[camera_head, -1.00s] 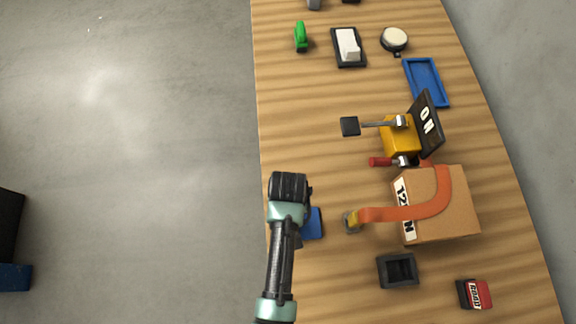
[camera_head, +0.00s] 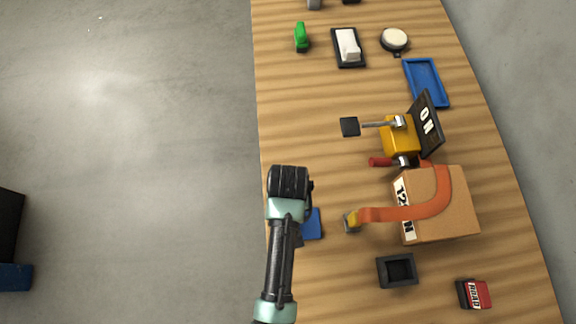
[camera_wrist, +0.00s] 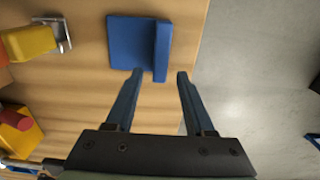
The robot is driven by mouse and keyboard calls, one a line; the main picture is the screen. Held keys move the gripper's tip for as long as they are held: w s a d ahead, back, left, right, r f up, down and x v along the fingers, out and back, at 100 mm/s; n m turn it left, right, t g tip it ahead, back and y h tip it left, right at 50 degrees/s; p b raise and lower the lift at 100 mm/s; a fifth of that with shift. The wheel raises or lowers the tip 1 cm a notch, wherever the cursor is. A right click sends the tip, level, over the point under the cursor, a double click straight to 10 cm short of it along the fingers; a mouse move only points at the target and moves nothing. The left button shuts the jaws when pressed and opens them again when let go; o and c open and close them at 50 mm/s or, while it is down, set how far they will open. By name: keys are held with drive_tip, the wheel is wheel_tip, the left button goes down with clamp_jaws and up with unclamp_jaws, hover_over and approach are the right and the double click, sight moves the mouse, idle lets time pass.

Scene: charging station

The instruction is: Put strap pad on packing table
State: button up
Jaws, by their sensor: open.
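A blue L-shaped piece, which I take as the strap pad, lies on the wooden packing table (camera_head: 310,100) near its left edge. In the wrist view the blue strap pad (camera_wrist: 136,42) shows a flat plate with a raised flange on its right side. In the head view the pad (camera_head: 312,224) is partly hidden by my arm. My gripper (camera_wrist: 160,74) is open. Its fingertips lie on either side of the flange's near end, the left one overlapping the plate's edge. Contact and height cannot be told.
A cardboard box (camera_head: 455,215) with an orange strap (camera_head: 400,214) stands right of the pad. Behind it are a yellow device (camera_head: 398,136) and an ON sign (camera_head: 427,122). A black holder (camera_head: 397,271) and a red-black block (camera_head: 474,294) sit nearer. Floor lies left.

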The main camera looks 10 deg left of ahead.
drive_tip(key=w+d+r+m+t, duration=0.1)
drive_tip(key=w+r+t, duration=0.5)
drive_tip(key=r, duration=0.9)
drive_tip(key=w+r+t, duration=0.4)
drive_tip(key=w+r, duration=0.4)
drive_tip(key=r, duration=0.6)
drive_tip(key=w+d+r+m+t, duration=0.1)
drive_tip(key=w+r+t, duration=0.55)
drive_tip(key=r, duration=0.85)
drive_tip(key=s+r+t, duration=0.3)
drive_tip(key=s+r, duration=0.1)
drive_tip(key=r, duration=0.6)
drive_tip(key=s+d+r+m+t, duration=0.1)
drive_tip(key=s+r+t, duration=0.3)
drive_tip(key=r, duration=0.7)
drive_tip(key=s+d+r+t, duration=0.1)
drive_tip(key=s+r+t, duration=0.3)
drive_tip(key=r, duration=0.6)
drive_tip(key=shift+r+m, duration=0.15)
drive_tip(key=shift+m, duration=0.15)
drive_tip(key=shift+w, duration=0.1)
